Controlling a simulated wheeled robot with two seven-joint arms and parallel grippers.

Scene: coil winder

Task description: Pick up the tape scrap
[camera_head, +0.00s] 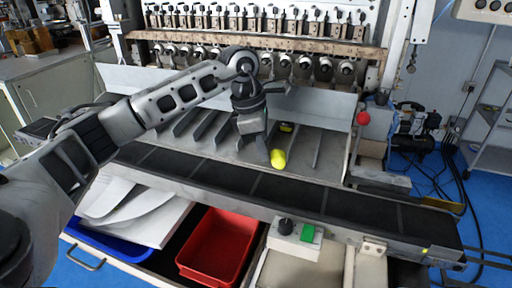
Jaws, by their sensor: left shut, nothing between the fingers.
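My left gripper (266,158) reaches in from the left and points down over the metal chutes. Its fingers are shut with nothing between them. A bright yellow piece (279,159), which looks like the tape scrap, lies just right of the fingertips, at the lower end of a chute by the dark conveyor. Whether the fingers touch it I cannot tell. A smaller dark and yellow item (286,127) sits farther up the chutes, just right of the gripper. My right gripper is not in view.
The dark conveyor belt (300,193) runs across in front of the chutes. Below are a red bin (212,238), a blue tray (112,243) with white sheets, and a control box with a green button (307,233). The winder's spindle row (322,68) stands behind.

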